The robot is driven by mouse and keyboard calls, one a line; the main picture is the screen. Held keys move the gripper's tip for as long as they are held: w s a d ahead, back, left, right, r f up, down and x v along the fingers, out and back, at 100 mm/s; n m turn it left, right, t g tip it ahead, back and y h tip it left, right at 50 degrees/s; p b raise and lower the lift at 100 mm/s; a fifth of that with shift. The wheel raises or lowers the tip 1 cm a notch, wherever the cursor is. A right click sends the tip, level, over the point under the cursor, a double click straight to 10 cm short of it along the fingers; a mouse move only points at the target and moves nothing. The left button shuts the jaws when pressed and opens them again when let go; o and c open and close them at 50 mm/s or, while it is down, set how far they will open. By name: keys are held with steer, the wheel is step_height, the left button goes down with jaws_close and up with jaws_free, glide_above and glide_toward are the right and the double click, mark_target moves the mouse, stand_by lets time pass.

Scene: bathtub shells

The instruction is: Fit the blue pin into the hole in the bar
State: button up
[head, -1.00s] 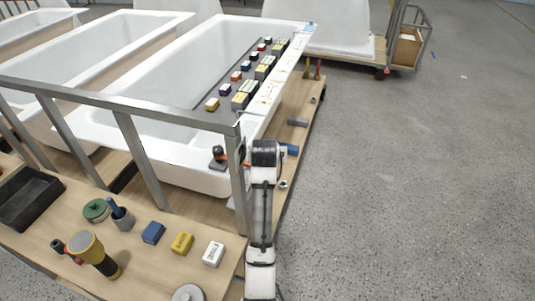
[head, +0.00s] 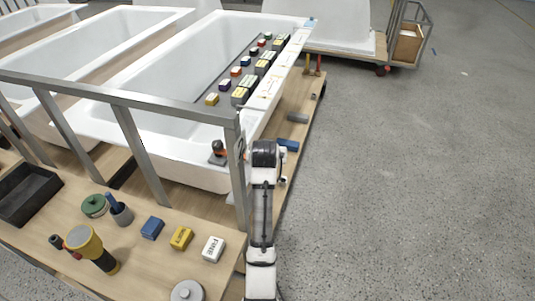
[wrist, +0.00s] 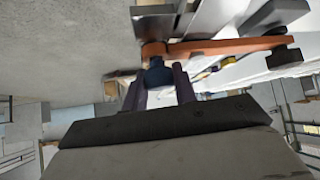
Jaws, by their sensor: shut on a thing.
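In the wrist view, my gripper (wrist: 160,84) is shut on the blue pin (wrist: 158,73), a dark blue piece between its two dark fingers. The orange bar (wrist: 225,46) runs across the view to the right, with a rounded end at the pin's far end. The pin and that end look touching or nearly so; the hole itself is hidden, so I cannot tell how far the pin is in. In the head view, the bar's orange part and dark base (head: 218,155) show on the tub's corner beside the metal post. My arm hides the gripper and pin there.
A grey metal rail (head: 125,96) and its upright post (head: 237,175) stand close left of my arm. The bathtub (head: 190,70) lies behind. Small blocks and tools sit on the wooden table (head: 140,262). A blue cylinder (head: 287,145) lies on the right ledge.

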steer(key=shift+f, duration=0.25)
steer(key=o, duration=1)
steer(key=shift+s, duration=0.1)
steer(key=shift+o, duration=0.2)
step_height(320, 180, up, 20)
steer(key=b, duration=0.3)
steer(key=shift+r, duration=0.25)
